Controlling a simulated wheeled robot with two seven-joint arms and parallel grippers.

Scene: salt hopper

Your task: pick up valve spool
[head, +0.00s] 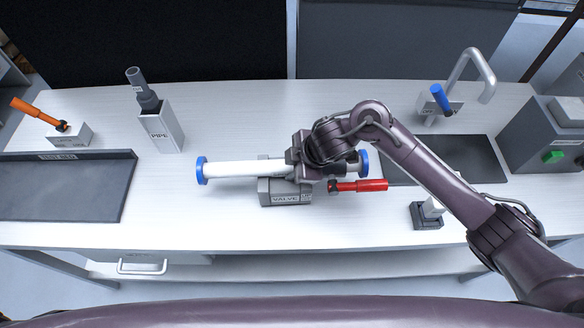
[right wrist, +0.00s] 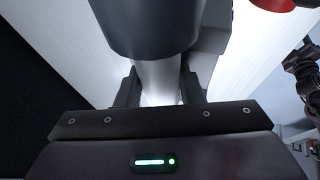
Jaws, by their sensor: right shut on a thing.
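The valve spool (head: 235,170) is a white pipe with blue end flanges, lying crosswise at the grey block labelled VALVE (head: 283,192) in the middle of the bench. A red handle (head: 362,186) sticks out to the right at the spool's right part. My right gripper (head: 312,165) comes down over the spool from above and hides its middle. In the right wrist view, its two dark fingers (right wrist: 160,92) stand on either side of the white pipe and are shut on it, beside a grey cylindrical part (right wrist: 150,30). I cannot tell whether the spool touches the block. My left gripper is out of view.
A PIPE holder (head: 161,132) with a grey pipe stands left. A blue-handled tap (head: 440,98), a dark mat (head: 470,158), a small black stand (head: 427,217) and a green-button box (head: 545,140) are right.

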